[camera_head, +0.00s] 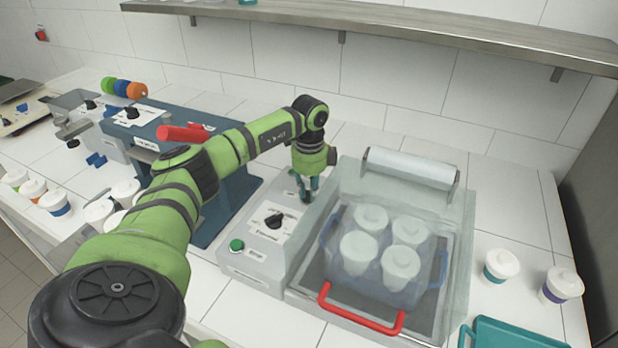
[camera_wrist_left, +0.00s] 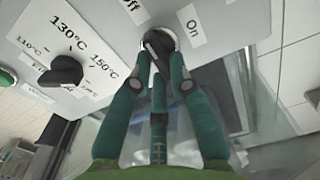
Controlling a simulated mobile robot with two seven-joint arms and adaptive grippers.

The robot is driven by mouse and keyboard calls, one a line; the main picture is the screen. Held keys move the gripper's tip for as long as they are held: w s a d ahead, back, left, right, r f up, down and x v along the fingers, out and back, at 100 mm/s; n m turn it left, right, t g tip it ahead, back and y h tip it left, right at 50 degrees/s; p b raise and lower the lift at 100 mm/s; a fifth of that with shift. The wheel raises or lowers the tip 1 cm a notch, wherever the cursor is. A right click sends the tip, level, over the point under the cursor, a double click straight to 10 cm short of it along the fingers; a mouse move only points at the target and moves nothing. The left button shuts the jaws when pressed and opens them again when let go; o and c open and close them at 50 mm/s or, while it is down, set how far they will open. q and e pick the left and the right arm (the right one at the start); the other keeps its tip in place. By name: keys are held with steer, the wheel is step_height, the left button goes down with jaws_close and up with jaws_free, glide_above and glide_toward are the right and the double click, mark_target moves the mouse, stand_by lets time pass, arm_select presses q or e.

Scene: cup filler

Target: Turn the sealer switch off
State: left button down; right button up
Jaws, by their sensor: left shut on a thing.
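The sealer (camera_head: 262,240) is a grey control box with a black temperature dial (camera_head: 274,220) and a green button (camera_head: 237,245), beside a clear-lidded tray section with a red handle (camera_head: 360,312). The sealer switch is a small black knob (camera_wrist_left: 157,42) between the labels "Off" and "On" in the left wrist view. My left gripper (camera_wrist_left: 158,66) has its green fingers shut around this knob. In the head view the gripper (camera_head: 308,190) points down at the box's back right, hiding the switch. Which label the knob points to is hard to tell. My right gripper is not in view.
A blue tray (camera_head: 328,248) with several lidded cups sits under the clear lid. Two cups (camera_head: 500,265) stand on the right. A dark blue machine with a red handle (camera_head: 185,133) stands to the left. A shelf (camera_head: 400,20) runs above.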

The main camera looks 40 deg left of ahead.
mark_target(309, 192)
arm_select(q)
steer(key=shift+r+n, duration=0.1)
steer(key=shift+n, duration=0.4)
steer(key=c, duration=1.1)
jaws_free()
steer(key=shift+c, duration=0.2)
step_height(309, 192, up, 12)
